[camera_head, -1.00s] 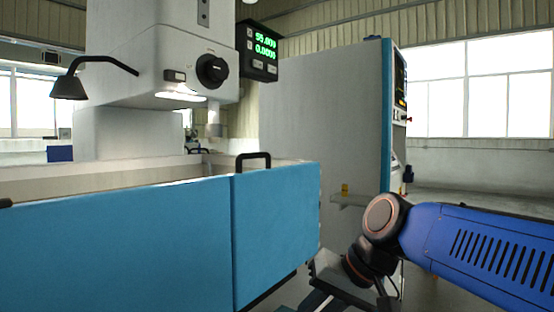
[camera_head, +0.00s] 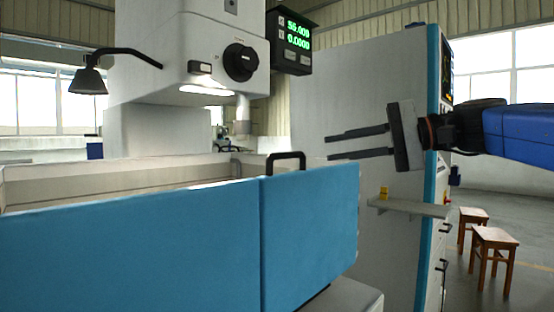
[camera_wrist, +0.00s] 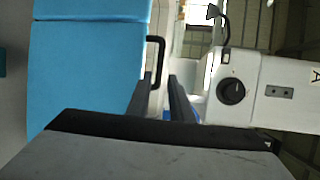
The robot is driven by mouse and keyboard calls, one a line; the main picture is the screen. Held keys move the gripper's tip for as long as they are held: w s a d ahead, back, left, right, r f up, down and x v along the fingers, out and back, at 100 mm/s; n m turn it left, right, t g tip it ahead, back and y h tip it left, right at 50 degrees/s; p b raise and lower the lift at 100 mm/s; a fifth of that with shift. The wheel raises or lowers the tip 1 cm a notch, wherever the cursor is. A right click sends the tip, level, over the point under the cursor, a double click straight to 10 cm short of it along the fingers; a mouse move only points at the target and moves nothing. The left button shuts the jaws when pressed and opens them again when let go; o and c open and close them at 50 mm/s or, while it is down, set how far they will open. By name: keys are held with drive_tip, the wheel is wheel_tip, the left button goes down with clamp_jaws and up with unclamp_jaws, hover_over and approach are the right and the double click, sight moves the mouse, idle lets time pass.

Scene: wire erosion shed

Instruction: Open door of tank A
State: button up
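The tank with blue front panels (camera_head: 140,245) stands at the left in the head view. Its right-hand blue panel, the door (camera_head: 310,222), is in line with the panel beside it and looks shut. A black handle (camera_head: 286,155) rises from the door's top edge; it also shows in the wrist view (camera_wrist: 161,60). My gripper (camera_head: 327,147) is open and empty, right of the handle and slightly above it, fingers pointing left. In the wrist view the handle lies ahead of my fingers (camera_wrist: 160,82), near the left one. The machine head in the wrist view carries a letter A (camera_wrist: 316,76).
A grey cabinet (camera_head: 345,90) with blue edging stands behind my gripper. A small shelf (camera_head: 410,207) with a yellow object juts from it. Two wooden stools (camera_head: 494,240) stand at the right. A lamp (camera_head: 88,80) and machine head (camera_head: 190,50) overhang the tank.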

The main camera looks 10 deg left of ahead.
sight(271, 158)
drive_tip(key=x, duration=1.5)
drive_tip(key=shift+a, duration=0.35)
clamp_jaws()
